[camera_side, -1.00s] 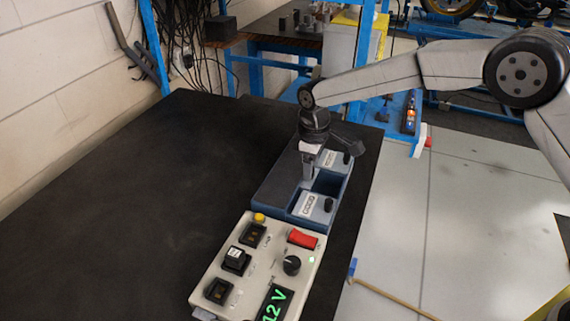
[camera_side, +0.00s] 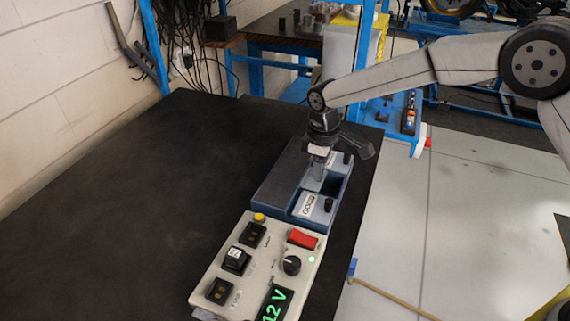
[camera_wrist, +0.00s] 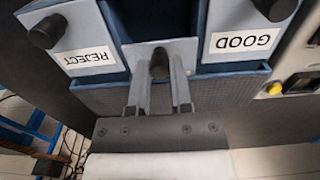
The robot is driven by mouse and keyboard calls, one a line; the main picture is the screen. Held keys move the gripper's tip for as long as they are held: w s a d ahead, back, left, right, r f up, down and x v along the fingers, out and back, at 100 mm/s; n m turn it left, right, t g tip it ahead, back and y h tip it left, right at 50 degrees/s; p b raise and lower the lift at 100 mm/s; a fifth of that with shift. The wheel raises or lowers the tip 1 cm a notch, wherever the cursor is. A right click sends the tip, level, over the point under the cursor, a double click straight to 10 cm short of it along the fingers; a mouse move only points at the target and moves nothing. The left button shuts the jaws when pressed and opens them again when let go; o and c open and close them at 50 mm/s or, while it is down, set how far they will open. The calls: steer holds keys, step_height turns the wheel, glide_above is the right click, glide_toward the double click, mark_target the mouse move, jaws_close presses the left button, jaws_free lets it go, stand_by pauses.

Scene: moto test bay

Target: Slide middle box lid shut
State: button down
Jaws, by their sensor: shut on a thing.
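The blue box unit (camera_side: 268,192) has a row of compartments. The middle lid (camera_wrist: 184,62) is a grey-blue plate with a black knob (camera_wrist: 159,66). My gripper (camera_wrist: 160,92) is shut on this knob, one finger on each side. Beyond the lid a dark blue opening (camera_wrist: 150,16) shows, so the middle compartment is partly uncovered. In the side view my gripper (camera_side: 317,170) is over the middle of the unit, and the dark opening (camera_side: 331,186) lies to its right. The knob is hidden there by my gripper.
The REJECT lid (camera_wrist: 62,25) and GOOD lid (camera_wrist: 240,20), each with a black knob, flank the middle compartment. A beige control panel (camera_side: 222,262) with a red switch stands against the near end. The dark table (camera_side: 130,200) is clear on the left.

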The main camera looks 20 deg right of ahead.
steer(key=shift+s+d, duration=1.65)
steer(key=shift+s, duration=0.05)
steer(key=c, duration=0.6)
jaws_free()
steer(key=shift+c, duration=0.2)
steer(key=shift+r, duration=0.1)
step_height(320, 180, up, 7)
steer(key=shift+s+d, duration=0.1)
